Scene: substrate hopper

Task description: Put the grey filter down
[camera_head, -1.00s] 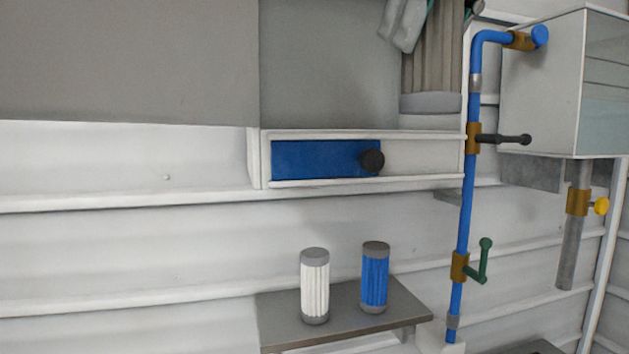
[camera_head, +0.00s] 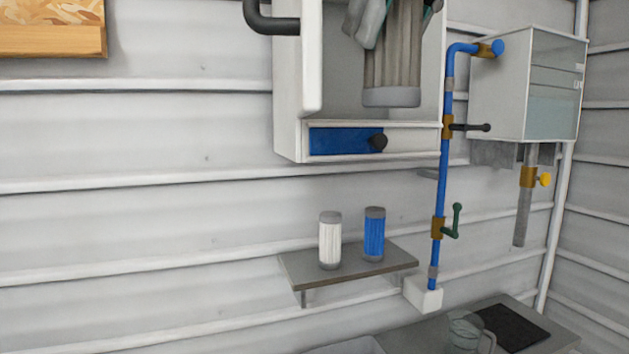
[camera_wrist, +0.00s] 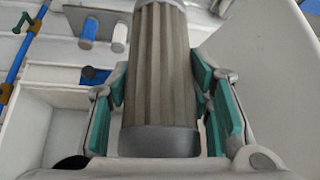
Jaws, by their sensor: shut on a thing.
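My gripper (camera_wrist: 160,88) is shut on the grey filter (camera_wrist: 163,55), a pleated grey-brown cylinder with a smooth grey end cap. Green-padded fingers stand on both sides of it. In the head view the grey filter (camera_head: 392,60) hangs upright at the top, in front of the white cabinet; its upper end is out of frame. A white filter (camera_head: 330,241) and a blue filter (camera_head: 374,235) stand upright on a small grey shelf (camera_head: 306,268) below. Both also show at the upper left of the wrist view, the blue one (camera_wrist: 88,32) beside the white one (camera_wrist: 120,38).
The white cabinet (camera_head: 288,132) has a blue panel (camera_head: 338,141) with a black knob (camera_head: 378,142). A blue pipe (camera_head: 444,180) with valves runs down right of the shelf to a white block. A tank (camera_head: 500,90) hangs at the right. A glass jug (camera_head: 465,330) stands on a counter below.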

